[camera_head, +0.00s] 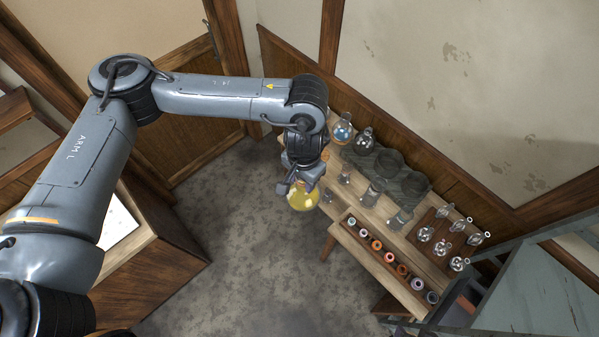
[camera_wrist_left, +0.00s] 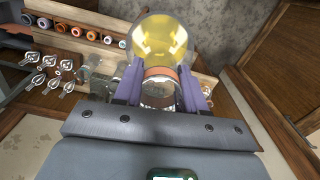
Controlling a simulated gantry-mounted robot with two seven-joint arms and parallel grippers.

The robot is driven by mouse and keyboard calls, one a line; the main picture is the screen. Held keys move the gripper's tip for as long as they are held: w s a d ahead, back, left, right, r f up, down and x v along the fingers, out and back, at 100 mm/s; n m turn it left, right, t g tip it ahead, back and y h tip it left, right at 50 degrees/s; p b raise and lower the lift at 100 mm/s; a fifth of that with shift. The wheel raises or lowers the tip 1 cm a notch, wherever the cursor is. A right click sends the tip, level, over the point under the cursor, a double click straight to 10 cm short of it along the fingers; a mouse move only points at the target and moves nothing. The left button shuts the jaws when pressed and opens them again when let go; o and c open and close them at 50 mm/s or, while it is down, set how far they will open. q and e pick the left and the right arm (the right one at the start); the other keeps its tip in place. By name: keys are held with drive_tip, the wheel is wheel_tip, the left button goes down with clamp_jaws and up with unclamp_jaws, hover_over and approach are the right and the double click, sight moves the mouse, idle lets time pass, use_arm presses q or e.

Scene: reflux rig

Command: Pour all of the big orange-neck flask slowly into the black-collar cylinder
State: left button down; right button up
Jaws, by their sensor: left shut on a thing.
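The big flask (camera_head: 303,198) is a round glass bulb with yellow liquid. My left gripper (camera_head: 300,183) is shut on its neck, and the bulb hangs below the fingers. In the left wrist view the bulb (camera_wrist_left: 160,42) shows beyond the fingertips (camera_wrist_left: 160,85), with an orange band on the neck between the fingers. The flask is held off the near left end of the table, apart from the other glassware. Small clear glass vessels (camera_head: 372,194) stand on the table to the right; I cannot tell which has a black collar. My right gripper is out of view.
A wooden table (camera_head: 351,218) runs down to the right. It bears round flasks (camera_head: 342,132) at the back, dark round mats (camera_head: 390,165), a rack of coloured-ring pieces (camera_head: 376,245) along the front, and a board with several small flasks (camera_head: 425,234).

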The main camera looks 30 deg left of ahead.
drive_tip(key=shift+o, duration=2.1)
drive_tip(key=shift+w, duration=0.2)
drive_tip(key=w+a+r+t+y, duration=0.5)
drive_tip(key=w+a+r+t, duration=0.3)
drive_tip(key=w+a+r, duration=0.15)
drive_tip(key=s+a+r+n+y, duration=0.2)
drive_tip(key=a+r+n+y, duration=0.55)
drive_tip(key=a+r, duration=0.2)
use_arm(q)
drive_tip(key=d+r+m, duration=0.7)
drive_tip(key=d+r, duration=0.4)
drive_tip(key=r, duration=0.5)
drive_tip(key=shift+s+d+r, duration=0.15)
drive_tip(key=shift+s+d, duration=0.1)
drive_tip(key=shift+s, duration=0.2)
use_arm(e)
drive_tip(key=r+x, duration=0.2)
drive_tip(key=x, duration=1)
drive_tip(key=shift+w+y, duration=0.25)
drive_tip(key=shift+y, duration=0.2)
